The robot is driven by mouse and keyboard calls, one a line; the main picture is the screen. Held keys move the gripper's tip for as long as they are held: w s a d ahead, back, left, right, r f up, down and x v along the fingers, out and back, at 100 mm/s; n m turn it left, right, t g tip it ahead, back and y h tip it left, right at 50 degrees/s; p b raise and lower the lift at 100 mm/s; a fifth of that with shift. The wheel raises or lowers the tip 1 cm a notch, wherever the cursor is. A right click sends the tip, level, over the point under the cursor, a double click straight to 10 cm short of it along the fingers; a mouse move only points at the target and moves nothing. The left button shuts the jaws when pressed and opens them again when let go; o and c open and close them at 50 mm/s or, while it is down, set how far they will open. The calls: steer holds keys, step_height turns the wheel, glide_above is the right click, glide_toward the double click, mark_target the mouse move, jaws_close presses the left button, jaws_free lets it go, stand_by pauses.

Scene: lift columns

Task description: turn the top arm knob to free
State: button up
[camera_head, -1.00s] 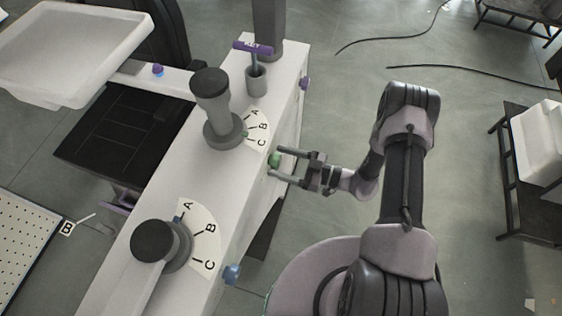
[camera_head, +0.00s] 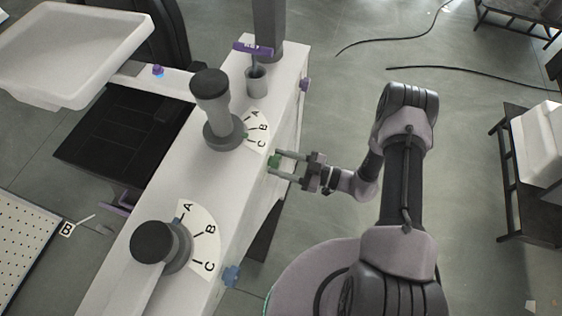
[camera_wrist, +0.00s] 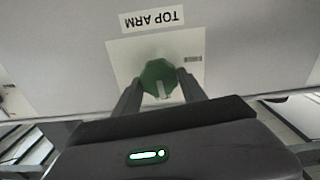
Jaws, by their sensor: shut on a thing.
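The top arm knob (camera_wrist: 158,78) is green and faceted, with a pale pointer mark on its lower part in the wrist view. It sits on a light square plate on the white cabinet's side, beside a "TOP ARM" label (camera_wrist: 152,19) that reads upside down. My gripper (camera_wrist: 160,86) is shut on the knob, one finger on each side. In the head view the green knob (camera_head: 273,161) shows at the cabinet's right face, and my gripper (camera_head: 276,165) reaches it from the right. A small dark mark on the plate right of the knob is too small to read.
A blue knob (camera_head: 231,275) sits nearer on the same face, and a purple knob (camera_head: 305,84) farther back. A purple key (camera_head: 253,48) stands in a grey cup (camera_head: 256,80).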

steer(key=n, duration=0.4)
steer(key=shift+s, duration=0.1)
steer(key=n, duration=0.5)
steer(key=shift+a+f+b, duration=0.1)
steer(key=shift+b, duration=0.3)
steer(key=n, duration=0.4)
steer(key=shift+s+f, duration=0.1)
steer(key=shift+n+b, duration=0.3)
steer(key=shift+n, duration=1.8)
steer(key=o, duration=1.3)
steer(key=shift+o, duration=0.2)
steer(key=p+v, duration=0.3)
steer(key=v, duration=1.4)
steer(key=shift+d, duration=0.2)
